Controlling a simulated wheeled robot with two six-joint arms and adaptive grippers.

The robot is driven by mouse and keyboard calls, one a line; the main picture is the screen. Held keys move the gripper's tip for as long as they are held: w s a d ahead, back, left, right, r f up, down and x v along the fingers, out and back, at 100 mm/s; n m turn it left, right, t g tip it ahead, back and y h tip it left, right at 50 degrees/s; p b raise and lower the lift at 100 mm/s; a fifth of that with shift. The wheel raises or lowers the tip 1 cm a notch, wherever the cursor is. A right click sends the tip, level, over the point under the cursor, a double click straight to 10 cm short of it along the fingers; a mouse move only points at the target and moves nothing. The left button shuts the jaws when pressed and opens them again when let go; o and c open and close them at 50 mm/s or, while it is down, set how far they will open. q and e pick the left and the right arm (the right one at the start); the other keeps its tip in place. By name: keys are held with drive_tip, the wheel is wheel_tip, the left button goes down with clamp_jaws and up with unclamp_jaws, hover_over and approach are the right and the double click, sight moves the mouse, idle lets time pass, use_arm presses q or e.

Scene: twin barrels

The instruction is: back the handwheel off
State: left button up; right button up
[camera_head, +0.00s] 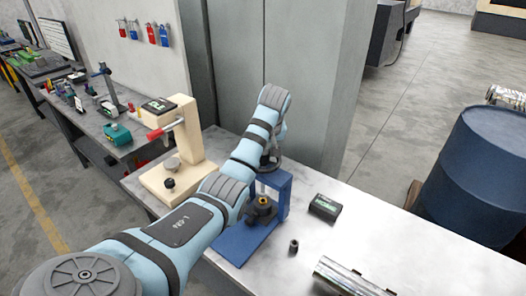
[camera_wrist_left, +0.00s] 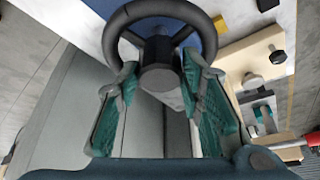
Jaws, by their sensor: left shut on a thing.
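A blue press frame (camera_head: 284,197) stands on the metal table. Its dark handwheel (camera_head: 270,164) is on top, partly hidden by my left arm. In the left wrist view the handwheel (camera_wrist_left: 166,8) is a black ring with spokes and a grey hub. My left gripper (camera_wrist_left: 160,75) has its teal-padded fingers on either side of the hub, shut on the handwheel; exact contact points are hard to tell. A dark round part (camera_head: 262,213) with a yellow centre sits low in the frame. My right gripper is in neither view.
A cream press (camera_head: 178,150) with a red-handled lever stands left of the blue frame. A small dark display box (camera_head: 325,207), a small dark cylinder (camera_head: 294,246) and a shiny metal tube (camera_head: 345,277) lie to the right. A blue barrel (camera_head: 480,170) stands beyond the table.

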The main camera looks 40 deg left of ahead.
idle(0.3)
use_arm(q)
drive_tip(key=o, duration=0.9)
drive_tip(key=shift+r, duration=0.1)
wheel_tip(320, 180, up, 10)
